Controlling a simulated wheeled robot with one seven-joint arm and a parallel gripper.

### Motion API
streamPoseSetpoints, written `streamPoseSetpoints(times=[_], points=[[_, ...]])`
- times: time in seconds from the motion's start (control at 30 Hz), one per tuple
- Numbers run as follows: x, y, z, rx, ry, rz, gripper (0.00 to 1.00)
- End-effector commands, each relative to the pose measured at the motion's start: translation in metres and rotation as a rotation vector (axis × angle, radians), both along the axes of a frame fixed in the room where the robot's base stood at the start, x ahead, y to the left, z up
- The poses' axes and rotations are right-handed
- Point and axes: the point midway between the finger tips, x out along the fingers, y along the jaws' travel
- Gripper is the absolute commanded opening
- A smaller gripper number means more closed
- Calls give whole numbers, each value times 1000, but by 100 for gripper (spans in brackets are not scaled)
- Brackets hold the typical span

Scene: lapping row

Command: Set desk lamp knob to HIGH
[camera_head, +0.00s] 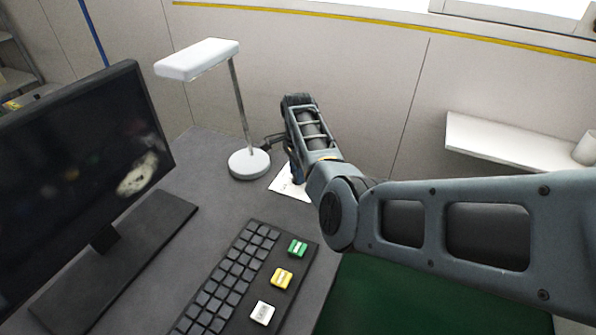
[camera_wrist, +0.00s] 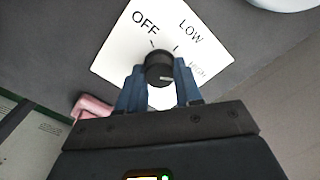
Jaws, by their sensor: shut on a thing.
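The desk lamp's black round knob (camera_wrist: 159,66) stands on a white label plate (camera_wrist: 117,55) printed OFF, LOW and HIGH. My gripper (camera_wrist: 160,74) is shut on the knob, with one blue finger on each side. A pale line on the knob's top points right in the wrist view, towards the HIGH side. The HIGH print is faint and close to the right finger; its tick is not visible. In the head view the white desk lamp (camera_head: 249,163) stands on the desk, left of my arm. The plate (camera_head: 287,186) shows partly there, and my arm hides the knob.
A monitor (camera_head: 90,170) stands at the left of the grey desk. A keyboard (camera_head: 228,283) lies in front, with green (camera_head: 297,248), yellow (camera_head: 281,278) and white (camera_head: 262,312) blocks beside it. A pink object (camera_wrist: 92,107) lies left of my gripper. A wall shelf (camera_head: 510,150) is at the right.

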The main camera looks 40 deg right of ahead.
Motion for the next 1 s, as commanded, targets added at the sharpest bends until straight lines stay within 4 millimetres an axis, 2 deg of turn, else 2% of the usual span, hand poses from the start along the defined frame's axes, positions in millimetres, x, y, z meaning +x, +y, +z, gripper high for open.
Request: streamPoseSetpoints(times=[0.67, 0.7, 0.93, 1.0], points=[[1, -1, 2, -2, -3, -65, 4], [1, -1, 2, -2, -3, -65, 36], [0, -1, 1, -2, -2, -64, 58], [0, -1, 1, 0, -1, -64, 60]])
